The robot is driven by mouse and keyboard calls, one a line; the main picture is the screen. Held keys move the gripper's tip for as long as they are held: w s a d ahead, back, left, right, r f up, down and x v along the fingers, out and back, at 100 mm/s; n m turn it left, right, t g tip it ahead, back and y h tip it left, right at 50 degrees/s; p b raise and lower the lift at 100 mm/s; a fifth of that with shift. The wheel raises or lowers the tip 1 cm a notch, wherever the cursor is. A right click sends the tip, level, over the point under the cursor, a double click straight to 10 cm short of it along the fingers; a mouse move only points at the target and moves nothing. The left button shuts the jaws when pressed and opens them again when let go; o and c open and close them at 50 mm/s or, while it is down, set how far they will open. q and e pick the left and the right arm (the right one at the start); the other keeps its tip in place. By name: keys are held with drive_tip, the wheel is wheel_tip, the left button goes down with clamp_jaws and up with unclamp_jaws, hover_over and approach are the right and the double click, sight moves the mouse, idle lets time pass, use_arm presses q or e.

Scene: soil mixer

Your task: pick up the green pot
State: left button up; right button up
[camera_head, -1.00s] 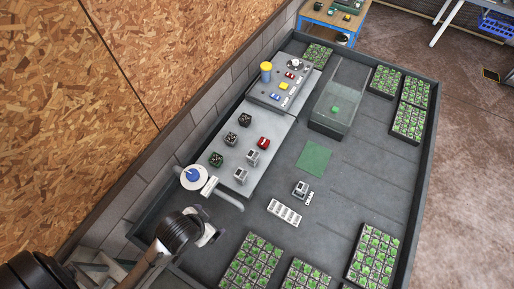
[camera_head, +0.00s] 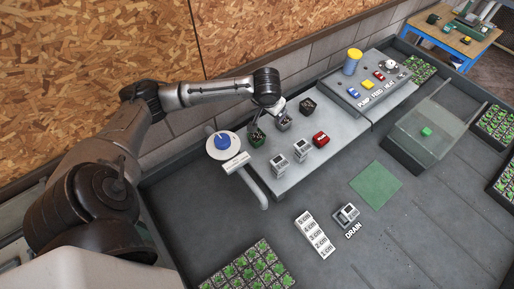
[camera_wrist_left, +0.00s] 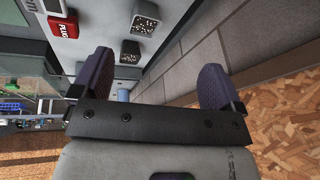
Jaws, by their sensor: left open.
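The green pot (camera_head: 257,136), a small dark pot with green on it, stands at the near left end of the raised grey bench in the head view. My left gripper (camera_head: 270,110) is just above and behind it, close to the row of pots, and holds nothing. In the left wrist view its two fingers (camera_wrist_left: 155,85) are wide apart with nothing between them. I cannot pick out the green pot in that view. My right gripper is not in view.
Two other dark pots (camera_head: 284,120) (camera_head: 308,105) stand in the same row. The wall is close behind.

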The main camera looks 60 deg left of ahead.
use_arm(q)
drive_tip(key=s+a+f+n+g+h, duration=0.1)
drive_tip(key=s+a+f+n+g, duration=0.15)
drive_tip(key=n, duration=0.35)
drive_tip(key=n+h+b, duration=0.2)
drive_tip(key=n, duration=0.7)
hover_over(257, 136)
drive_tip(key=shift+g, duration=0.25)
wheel_tip(257, 136, down, 9)
drive_tip(key=shift+d+r, duration=0.1)
drive_tip(key=shift+s+f+b, duration=0.15)
drive_tip(key=shift+f+b, duration=0.4)
drive_tip(key=shift+f, duration=2.1)
drive_tip(key=c, duration=1)
